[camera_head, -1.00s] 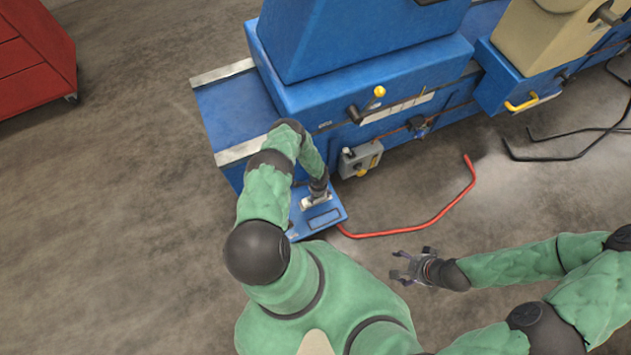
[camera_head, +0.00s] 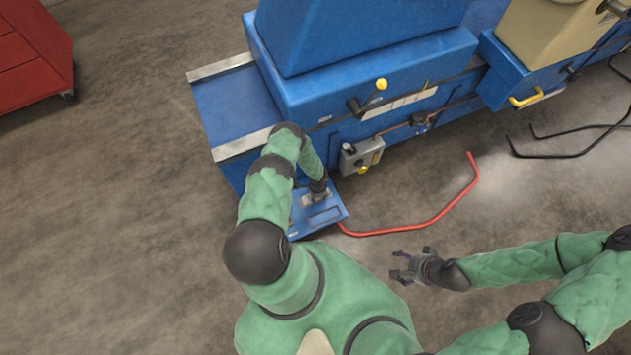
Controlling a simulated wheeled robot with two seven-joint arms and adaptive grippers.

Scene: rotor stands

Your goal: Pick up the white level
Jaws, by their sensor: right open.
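My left gripper (camera_head: 314,197) is low over a small blue panel (camera_head: 326,215) beside the blue machine. A small pale grey shape shows at its fingertips. I cannot tell whether it is the white level or part of the gripper, or whether the fingers are open or shut. No white level can be made out clearly elsewhere. My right gripper (camera_head: 411,267) is open and empty above the floor at the lower middle, to the right of the panel.
The large blue machine (camera_head: 370,70) fills the upper middle, with a grey control box (camera_head: 350,158) on its side. A red bent bar (camera_head: 430,222) lies right of the panel. A red cabinet (camera_head: 30,55) stands upper left. The floor at left is clear.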

